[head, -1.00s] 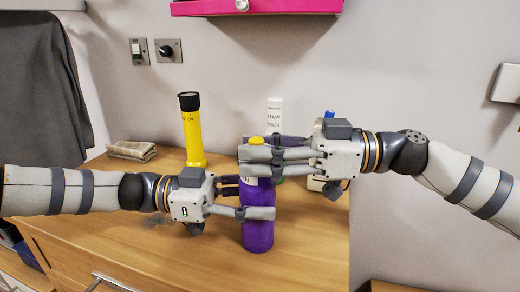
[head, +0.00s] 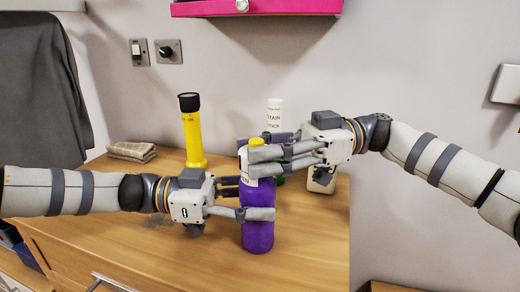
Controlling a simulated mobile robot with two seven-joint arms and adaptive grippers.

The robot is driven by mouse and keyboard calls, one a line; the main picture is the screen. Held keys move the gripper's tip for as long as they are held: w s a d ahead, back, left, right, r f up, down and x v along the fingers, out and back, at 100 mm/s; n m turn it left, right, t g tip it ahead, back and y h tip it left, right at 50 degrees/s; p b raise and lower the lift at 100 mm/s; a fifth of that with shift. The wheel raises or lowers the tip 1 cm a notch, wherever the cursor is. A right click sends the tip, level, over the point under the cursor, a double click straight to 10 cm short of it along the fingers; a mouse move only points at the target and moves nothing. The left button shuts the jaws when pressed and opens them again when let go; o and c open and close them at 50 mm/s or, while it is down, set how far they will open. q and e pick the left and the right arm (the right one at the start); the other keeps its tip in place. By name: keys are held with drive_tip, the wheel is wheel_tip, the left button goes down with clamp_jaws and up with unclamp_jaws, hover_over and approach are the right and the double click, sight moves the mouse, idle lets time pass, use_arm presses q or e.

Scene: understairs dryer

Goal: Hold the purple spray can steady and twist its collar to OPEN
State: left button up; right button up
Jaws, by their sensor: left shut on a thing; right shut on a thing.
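The purple spray can (head: 258,236) stands upright on the wooden cabinet top, with a white label band and a yellow top (head: 256,142). My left gripper (head: 258,202) comes in from the left and is shut around the can's purple body at mid-height. My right gripper (head: 262,162) comes in from the right, above the left one, and is shut on the upper part of the can just below the yellow top. Its fingers hide most of the collar, so any OPEN mark there cannot be read.
A yellow torch (head: 194,140) with a black head stands behind and left of the can. A white stain stick (head: 275,116) and a pale bottle (head: 322,180) stand behind my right gripper. A folded cloth (head: 132,151) lies at the back left.

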drive_tip(key=shift+f, duration=0.25)
drive_tip(key=o, duration=1.1)
drive_tip(key=shift+o, duration=0.5)
drive_tip(key=shift+r, duration=0.1)
drive_tip(key=shift+d, duration=0.1)
drive_tip(key=v, duration=1.2)
drive_tip(key=shift+r, duration=0.1)
use_arm(q)
drive_tip(key=o, duration=1.5)
drive_tip(key=shift+c, duration=0.2)
